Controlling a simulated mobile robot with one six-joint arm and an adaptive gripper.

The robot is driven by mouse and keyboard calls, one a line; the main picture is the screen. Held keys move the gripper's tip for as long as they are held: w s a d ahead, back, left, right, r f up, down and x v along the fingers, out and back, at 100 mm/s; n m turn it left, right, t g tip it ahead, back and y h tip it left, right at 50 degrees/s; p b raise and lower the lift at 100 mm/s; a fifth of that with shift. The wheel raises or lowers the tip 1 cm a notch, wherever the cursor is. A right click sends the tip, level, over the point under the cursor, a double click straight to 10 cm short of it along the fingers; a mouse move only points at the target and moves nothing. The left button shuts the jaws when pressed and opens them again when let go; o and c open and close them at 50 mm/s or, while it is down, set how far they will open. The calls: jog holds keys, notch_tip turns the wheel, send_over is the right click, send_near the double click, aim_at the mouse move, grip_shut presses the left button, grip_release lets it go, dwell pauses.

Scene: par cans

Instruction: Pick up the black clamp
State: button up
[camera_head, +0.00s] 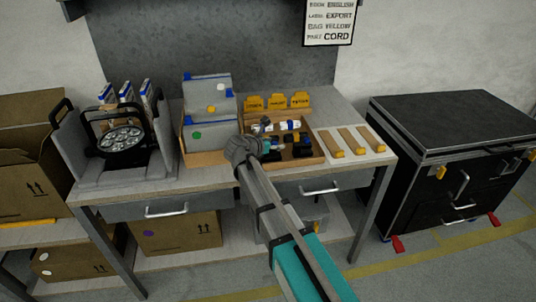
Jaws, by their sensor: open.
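Several small black pieces lie in the right part of a shallow wooden tray (318,158) on the workbench. One of them, a black piece (302,150), may be the black clamp, but it is too small to tell. My arm reaches up from the bottom of the picture, and its wrist is over the tray's left edge. My gripper (267,146) is at the tray's left side, left of the black pieces, small and partly hidden by the wrist. It is open, with nothing seen between its fingers.
Yellow label cards (277,102) stand behind the tray. Grey bins (208,100) stand to its left, and a black par can (122,140) stands further left. A pale board with wooden strips (351,142) lies on the right. A black flight case (450,125) stands right of the bench.

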grip_shut()
dwell(0.3)
jog(key=shift+r, duration=0.2)
jog(key=shift+r+p, duration=0.75)
jog(key=shift+p, duration=0.25)
jog(key=s+a+r+p, duration=0.1)
jog(key=s+r+p, duration=1)
jog(key=s, duration=0.3)
jog(key=shift+a, duration=0.25)
